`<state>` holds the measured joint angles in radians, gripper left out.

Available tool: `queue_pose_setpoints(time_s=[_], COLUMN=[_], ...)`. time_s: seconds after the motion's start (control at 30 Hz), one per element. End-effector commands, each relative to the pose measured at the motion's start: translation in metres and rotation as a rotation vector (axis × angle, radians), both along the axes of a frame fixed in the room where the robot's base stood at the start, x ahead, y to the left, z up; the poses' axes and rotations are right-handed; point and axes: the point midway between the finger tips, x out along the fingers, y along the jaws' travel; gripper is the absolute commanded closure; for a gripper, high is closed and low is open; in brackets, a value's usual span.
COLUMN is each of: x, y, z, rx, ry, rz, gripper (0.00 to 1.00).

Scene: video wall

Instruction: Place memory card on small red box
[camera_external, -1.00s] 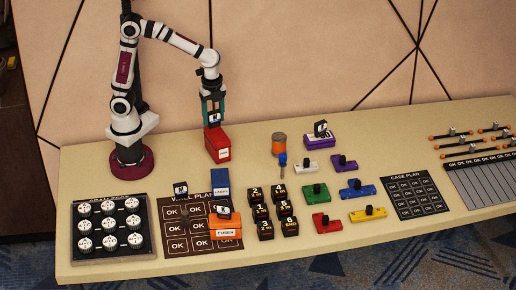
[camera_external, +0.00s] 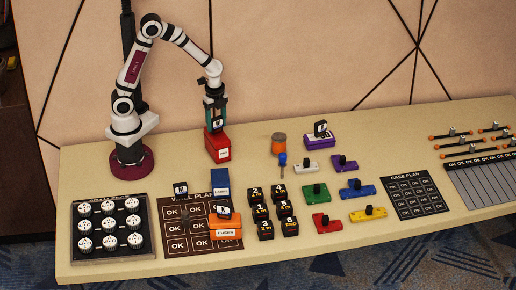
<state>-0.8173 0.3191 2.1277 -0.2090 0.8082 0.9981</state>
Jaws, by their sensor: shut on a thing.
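The card is upright at the top of the red box. I cannot tell whether its lower edge touches the box.
An orange box (camera_external: 226,231) with a black card on it and a blue box (camera_external: 220,184) stand in front. Black numbered blocks (camera_external: 284,209) fill the middle.

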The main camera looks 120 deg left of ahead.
Motion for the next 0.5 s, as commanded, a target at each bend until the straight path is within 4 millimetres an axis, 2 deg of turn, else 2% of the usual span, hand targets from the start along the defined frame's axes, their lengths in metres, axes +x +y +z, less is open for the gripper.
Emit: queue_pose_setpoints(time_s=[0.23,0.27,0.4,0.5], x=[0.0001,0.0002,0.0003,0.0003], y=[-0.0002,-0.0001,-0.0001,-0.0001], z=[-0.003,-0.0026,-0.0025,-0.0024], rx=[-0.001,0.0,0.0,0.0], ry=[0.0,0.0,0.0,0.0], rz=[-0.001,-0.001,0.0,0.0], gripper=[0.94,0.36,0.11,0.11])
